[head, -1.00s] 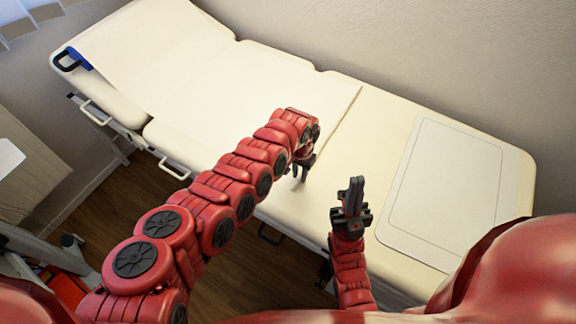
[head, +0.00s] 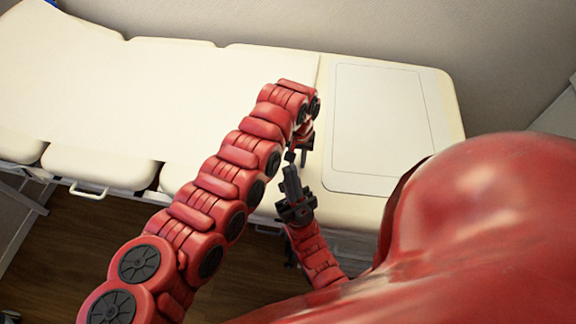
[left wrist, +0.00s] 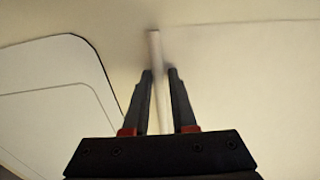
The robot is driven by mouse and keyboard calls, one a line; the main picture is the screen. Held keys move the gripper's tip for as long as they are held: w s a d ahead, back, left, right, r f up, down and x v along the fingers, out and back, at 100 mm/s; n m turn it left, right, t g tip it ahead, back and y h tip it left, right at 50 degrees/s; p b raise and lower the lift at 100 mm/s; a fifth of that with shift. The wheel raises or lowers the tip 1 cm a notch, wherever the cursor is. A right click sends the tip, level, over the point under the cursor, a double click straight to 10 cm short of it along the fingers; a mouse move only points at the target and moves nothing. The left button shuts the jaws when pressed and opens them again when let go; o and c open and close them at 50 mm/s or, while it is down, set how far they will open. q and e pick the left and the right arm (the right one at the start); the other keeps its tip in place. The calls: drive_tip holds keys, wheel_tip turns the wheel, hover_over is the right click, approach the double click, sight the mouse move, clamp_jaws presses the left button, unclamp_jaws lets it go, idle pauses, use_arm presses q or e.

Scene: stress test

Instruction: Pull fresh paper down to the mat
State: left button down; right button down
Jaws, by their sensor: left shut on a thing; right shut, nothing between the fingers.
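The white paper (head: 190,85) lies along the padded table, and its straight front edge runs close beside the mat. The mat (head: 378,120) is a pale rounded rectangle with an outline, and it also shows in the left wrist view (left wrist: 50,110). My left gripper (head: 298,156) is low at the table's near side, shut on the paper's edge. In the left wrist view its fingers (left wrist: 160,72) are on either side of a thin white edge strip. My right gripper (head: 289,170) is shut and empty, just in front of the left one. The arm hides part of the paper.
The padded table (head: 440,95) stands against a plain wall (head: 400,25). Metal handles (head: 88,190) stick out along its near side above the wooden floor (head: 110,260). The mat's surface is clear.

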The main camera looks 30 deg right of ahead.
sight(298, 163)
use_arm(q)
drive_tip(key=shift+s, duration=0.1)
drive_tip(key=c, duration=0.7)
unclamp_jaws()
wheel_tip(298, 163, up, 17)
drive_tip(key=shift+r+b, duration=0.2)
drive_tip(key=shift+b, duration=0.15)
